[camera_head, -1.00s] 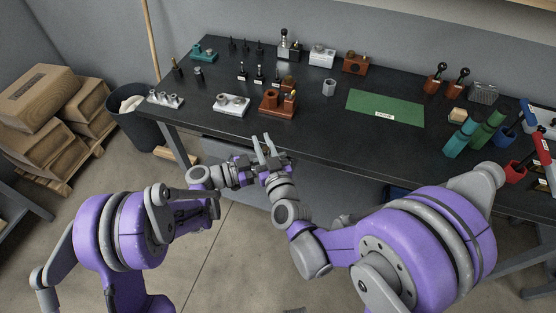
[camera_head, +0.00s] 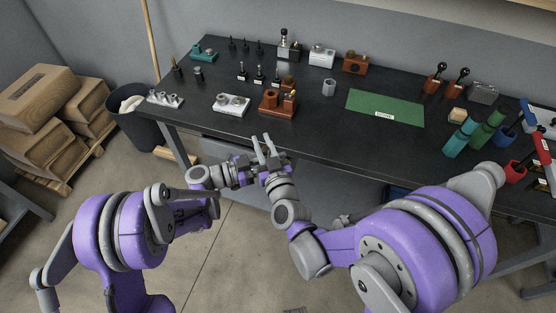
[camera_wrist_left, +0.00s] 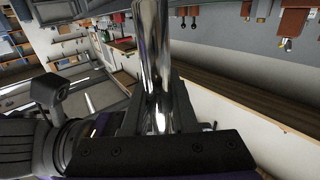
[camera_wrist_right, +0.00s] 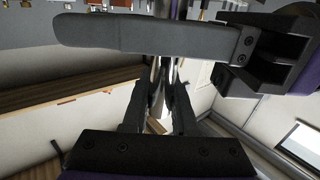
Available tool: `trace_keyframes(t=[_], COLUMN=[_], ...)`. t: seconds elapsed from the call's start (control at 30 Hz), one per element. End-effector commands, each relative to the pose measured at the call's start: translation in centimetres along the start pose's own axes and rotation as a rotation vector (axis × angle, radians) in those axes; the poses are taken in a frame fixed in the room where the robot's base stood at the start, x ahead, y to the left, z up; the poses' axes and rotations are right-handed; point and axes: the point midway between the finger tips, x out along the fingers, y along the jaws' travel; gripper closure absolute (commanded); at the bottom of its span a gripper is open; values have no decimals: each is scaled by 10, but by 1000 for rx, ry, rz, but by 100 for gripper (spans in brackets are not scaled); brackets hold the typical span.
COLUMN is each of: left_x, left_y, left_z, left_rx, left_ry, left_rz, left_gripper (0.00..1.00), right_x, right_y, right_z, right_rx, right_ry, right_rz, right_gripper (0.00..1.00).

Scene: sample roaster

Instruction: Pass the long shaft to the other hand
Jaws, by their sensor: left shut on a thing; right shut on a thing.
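The long shaft (camera_wrist_left: 152,45) is a shiny chrome cylinder, upright in the left wrist view. My left gripper (camera_wrist_left: 160,95) is shut on it there, a dark finger on each side. In the right wrist view my right gripper (camera_wrist_right: 157,85) is also shut on the shaft (camera_wrist_right: 160,72), mostly hidden between its fingers. A dark finger part of the other gripper crosses close in front. In the head view my left gripper (camera_head: 246,172) and right gripper (camera_head: 263,150) meet before the bench's front edge. The shaft is hard to make out there.
The black bench (camera_head: 315,125) holds a brown block fixture (camera_head: 278,103), a white fixture (camera_head: 231,105), a green mat (camera_head: 385,106) and teal and green cylinders at the right. A dark bin (camera_head: 128,125) and a pallet of boxes stand left. The floor before the bench is open.

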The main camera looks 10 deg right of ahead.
Motion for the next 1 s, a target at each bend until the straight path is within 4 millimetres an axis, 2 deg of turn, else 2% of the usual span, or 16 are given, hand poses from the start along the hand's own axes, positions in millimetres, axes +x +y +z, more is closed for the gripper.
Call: trace_keyframes(t=[0.1, 0.13, 0.3, 0.33, 0.7, 0.87, 1.0], left_x=[-1, -1, -1, -1, 0, 0, 0], left_y=[-4, -4, -3, -2, -1, -1, -1], left_z=[0, -1, -1, -1, -1, -1, -1], left_rx=[-2, -3, -2, -2, -1, -1, -1], left_ry=[0, 2, 2, 2, 1, 2, 2], left_rz=[-10, -10, -6, -6, -2, -2, -2], left_gripper=[100, 100, 100, 100, 100, 100, 100], right_x=[-2, -2, -1, -1, -6, -30, -61], right_y=[0, 0, 0, 0, 0, 0, -1], right_z=[0, 0, 0, 0, 0, 0, 0], right_rx=[0, 0, 0, 0, 0, 1, 1], right_ry=[0, 0, 0, 0, 0, 0, 0], right_rz=[-1, -1, -1, -1, 0, -1, -3], right_gripper=[100, 72, 41, 39, 39, 39, 39])
